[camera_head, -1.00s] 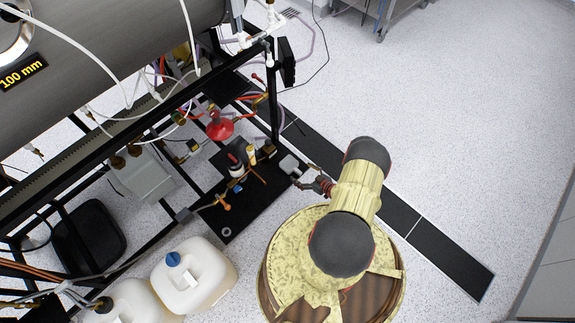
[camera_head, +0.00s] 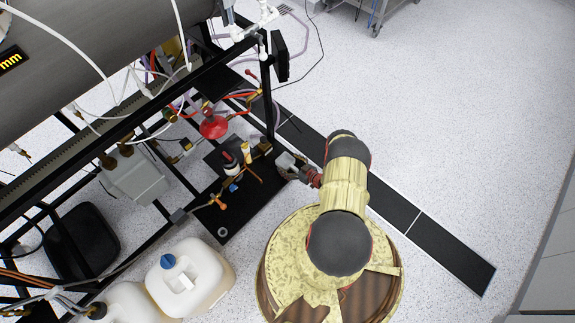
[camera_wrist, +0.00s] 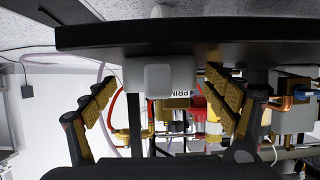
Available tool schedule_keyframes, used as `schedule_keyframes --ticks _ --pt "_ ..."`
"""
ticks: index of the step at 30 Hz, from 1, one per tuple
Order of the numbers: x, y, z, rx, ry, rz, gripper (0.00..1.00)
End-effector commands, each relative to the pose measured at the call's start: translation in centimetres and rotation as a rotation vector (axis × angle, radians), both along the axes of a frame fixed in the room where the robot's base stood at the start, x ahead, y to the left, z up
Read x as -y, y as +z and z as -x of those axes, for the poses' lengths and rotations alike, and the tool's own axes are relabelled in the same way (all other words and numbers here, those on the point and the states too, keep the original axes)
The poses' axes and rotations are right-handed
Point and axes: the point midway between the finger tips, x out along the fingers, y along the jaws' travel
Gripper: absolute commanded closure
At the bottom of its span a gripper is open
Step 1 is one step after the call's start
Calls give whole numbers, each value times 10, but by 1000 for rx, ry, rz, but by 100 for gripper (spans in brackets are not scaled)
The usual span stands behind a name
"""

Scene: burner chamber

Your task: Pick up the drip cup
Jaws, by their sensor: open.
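A small pale grey block-like object, which I take for the drip cup (camera_head: 287,160), is at the right edge of the black base plate (camera_head: 240,205). In the wrist view, the pale grey object (camera_wrist: 160,76) is ahead between the finger tips, against the dark plate (camera_wrist: 200,38) along the top of the picture. My gripper (camera_head: 296,169) is beside it, on its right side in the head view. In the wrist view, my gripper (camera_wrist: 158,84) is open, one finger to each side with a gap. The finger tips are small and partly hidden in the head view.
A red round-bodied part (camera_head: 214,126), a small dark bottle (camera_head: 230,163) and copper fittings (camera_head: 218,202) are left of the gripper. A black frame post (camera_head: 268,95) rises behind. White canisters (camera_head: 187,278) stand at lower left.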

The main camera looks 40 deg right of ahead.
Motion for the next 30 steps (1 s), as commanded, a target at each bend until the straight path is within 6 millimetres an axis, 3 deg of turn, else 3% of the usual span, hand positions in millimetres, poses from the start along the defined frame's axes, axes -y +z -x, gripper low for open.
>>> schedule_keyframes --ticks 25,30 --pt "0 0 0 0 0 0 61" --pt "0 0 0 0 0 0 61"
